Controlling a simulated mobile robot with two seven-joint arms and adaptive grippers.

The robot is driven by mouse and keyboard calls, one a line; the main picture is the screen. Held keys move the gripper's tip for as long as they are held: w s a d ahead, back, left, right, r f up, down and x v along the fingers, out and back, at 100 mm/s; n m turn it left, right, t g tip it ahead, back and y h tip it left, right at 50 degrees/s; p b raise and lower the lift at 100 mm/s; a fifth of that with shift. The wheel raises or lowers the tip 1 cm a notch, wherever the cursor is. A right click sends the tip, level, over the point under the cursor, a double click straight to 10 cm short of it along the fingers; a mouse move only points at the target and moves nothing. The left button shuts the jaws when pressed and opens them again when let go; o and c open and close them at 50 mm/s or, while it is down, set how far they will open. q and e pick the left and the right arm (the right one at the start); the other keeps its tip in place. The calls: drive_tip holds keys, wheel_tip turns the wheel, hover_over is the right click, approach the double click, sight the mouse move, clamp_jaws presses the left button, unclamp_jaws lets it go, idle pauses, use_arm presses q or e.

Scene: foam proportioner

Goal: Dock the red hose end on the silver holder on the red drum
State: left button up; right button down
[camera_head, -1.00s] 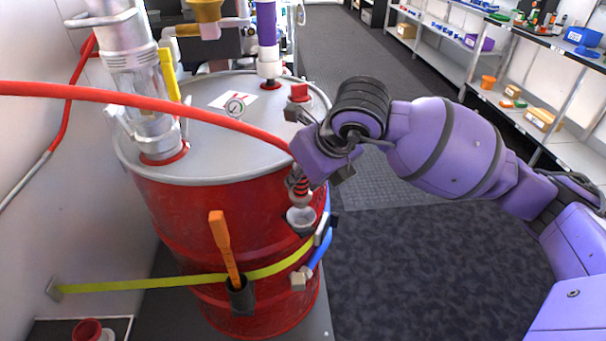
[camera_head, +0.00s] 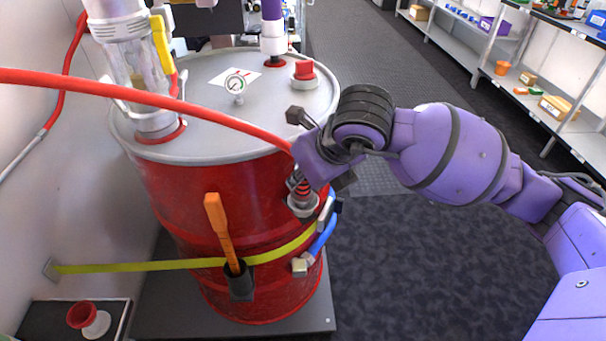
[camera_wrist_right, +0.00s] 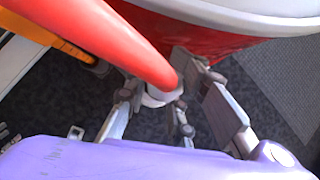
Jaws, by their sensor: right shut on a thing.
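The red hose (camera_head: 150,97) crosses from the left edge, over the drum top, down into my right gripper (camera_head: 318,172). In the right wrist view my right gripper (camera_wrist_right: 165,92) is shut around the hose end. The hose end's red and dark ringed tip (camera_head: 300,188) points down below the fingers. The silver holder (camera_head: 303,207) is a cup on the front right side of the red drum (camera_head: 200,215). The tip is at the cup's mouth and seems to reach inside; how deep it sits is hidden. My left gripper is not in view.
An orange-handled tool (camera_head: 219,225) stands in a dark pocket on the drum, beside a yellow strap (camera_head: 140,266). A blue strap or handle (camera_head: 323,236) lies just below right of the holder. A gauge (camera_head: 236,84) and red-capped fitting (camera_head: 304,71) stand on the lid. Floor to the right is clear.

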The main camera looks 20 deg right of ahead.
use_arm(q)
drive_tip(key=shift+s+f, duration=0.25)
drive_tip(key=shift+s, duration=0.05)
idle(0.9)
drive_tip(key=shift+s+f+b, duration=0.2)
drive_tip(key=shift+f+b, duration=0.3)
drive_tip(key=shift+b, duration=0.15)
use_arm(e)
drive_tip(key=shift+f, duration=0.55)
drive_tip(key=c, duration=1.7)
unclamp_jaws()
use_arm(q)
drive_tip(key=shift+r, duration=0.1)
use_arm(e)
drive_tip(key=shift+s+d, duration=0.1)
